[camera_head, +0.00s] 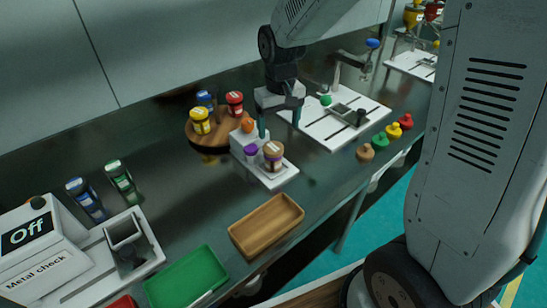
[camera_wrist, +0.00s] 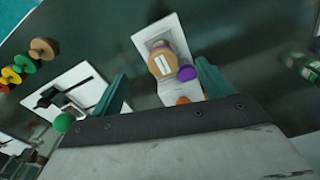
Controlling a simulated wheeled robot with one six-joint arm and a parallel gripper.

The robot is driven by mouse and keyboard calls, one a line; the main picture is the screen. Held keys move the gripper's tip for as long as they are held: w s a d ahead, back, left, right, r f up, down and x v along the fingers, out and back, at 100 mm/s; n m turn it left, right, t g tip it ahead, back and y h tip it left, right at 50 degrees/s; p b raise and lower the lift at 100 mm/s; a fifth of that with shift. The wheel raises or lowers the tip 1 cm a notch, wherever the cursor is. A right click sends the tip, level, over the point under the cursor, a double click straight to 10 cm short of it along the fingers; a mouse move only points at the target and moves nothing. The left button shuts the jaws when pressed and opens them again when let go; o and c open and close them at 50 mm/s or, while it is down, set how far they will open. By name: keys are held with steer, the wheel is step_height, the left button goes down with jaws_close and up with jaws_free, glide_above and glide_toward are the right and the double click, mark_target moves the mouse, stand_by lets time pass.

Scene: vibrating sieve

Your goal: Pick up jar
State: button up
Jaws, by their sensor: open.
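A jar with a tan lid and a white and dark label (camera_head: 273,154) stands on the front part of a small white machine (camera_head: 275,180) in the head view. In the wrist view the jar (camera_wrist: 164,62) is seen from above, between and beyond my fingers. My gripper (camera_head: 280,118) is open and empty, held above the bench behind the jar; it also shows in the wrist view (camera_wrist: 160,92). More jars with red (camera_head: 235,104), yellow (camera_head: 200,121) and blue (camera_head: 206,101) lids stand on a round wooden stand (camera_head: 195,137). Which jar is meant cannot be told.
A purple knob (camera_head: 251,151) and an orange knob (camera_head: 248,125) sit close to the tan-lidded jar. A wooden tray (camera_head: 266,226) and green tray (camera_head: 188,277) lie nearer. Two bottles (camera_head: 120,181) stand at left by the metal check machine (camera_head: 42,250).

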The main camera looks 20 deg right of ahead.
mark_target(273, 156)
steer(key=w+f, duration=0.1)
steer(key=f, duration=0.1)
steer(key=w+f, duration=0.2)
steer(key=f, duration=0.1)
steer(key=w+a+f, duration=0.1)
steer(key=f, duration=0.1)
steer(key=shift+w+f, duration=0.3)
steer(key=f, duration=0.7)
steer(key=shift+s+d+f, duration=0.3)
steer(key=shift+d+f, duration=0.1)
steer(key=c, duration=1.2)
steer(key=shift+r, duration=0.1)
